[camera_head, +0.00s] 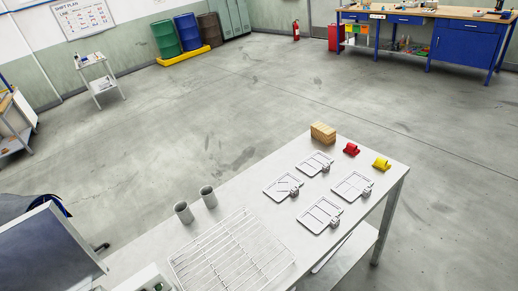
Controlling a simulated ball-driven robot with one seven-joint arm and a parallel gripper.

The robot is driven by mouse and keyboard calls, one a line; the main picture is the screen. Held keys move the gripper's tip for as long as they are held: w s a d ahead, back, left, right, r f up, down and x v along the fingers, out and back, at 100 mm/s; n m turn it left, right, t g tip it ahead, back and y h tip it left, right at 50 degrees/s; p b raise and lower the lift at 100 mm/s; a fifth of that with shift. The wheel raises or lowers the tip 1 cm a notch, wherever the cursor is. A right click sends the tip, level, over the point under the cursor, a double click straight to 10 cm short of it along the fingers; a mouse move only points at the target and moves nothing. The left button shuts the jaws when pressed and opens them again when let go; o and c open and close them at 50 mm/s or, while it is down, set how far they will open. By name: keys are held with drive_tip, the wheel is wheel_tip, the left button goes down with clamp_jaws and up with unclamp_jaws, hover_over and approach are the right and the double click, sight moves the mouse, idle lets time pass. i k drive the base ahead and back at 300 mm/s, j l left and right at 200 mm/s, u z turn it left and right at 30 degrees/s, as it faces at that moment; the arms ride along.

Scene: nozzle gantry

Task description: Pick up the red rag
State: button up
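I see nothing that I can clearly tell is a red rag. A small red object (351,149) sits near the far end of the white table (240,200); it has a shape like the yellow object (381,164) to its right and is too small to tell exactly. My gripper is not in view.
The table also holds a tan block (323,132), several flat grey frames (314,163), two grey cups (208,196) and a wire rack (232,252). A dark monitor-like panel (50,255) stands lower left. Blue workbenches (465,45) and drums (188,31) line the back. The middle floor is clear.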

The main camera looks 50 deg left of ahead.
sight(351, 148)
drive_tip(key=u, duration=0.7)
drive_tip(key=z, duration=1.75)
drive_tip(key=u, duration=1.75)
drive_tip(key=i+l+u, duration=0.15)
drive_tip(key=i+l, duration=0.45)
drive_tip(key=i, duration=0.4)
drive_tip(key=i+l+u, duration=0.15)
drive_tip(key=i+l, duration=0.55)
drive_tip(key=i, duration=0.3)
drive_tip(key=i+l+u, duration=0.15)
drive_tip(key=i+l, duration=0.65)
drive_tip(key=i, duration=0.1)
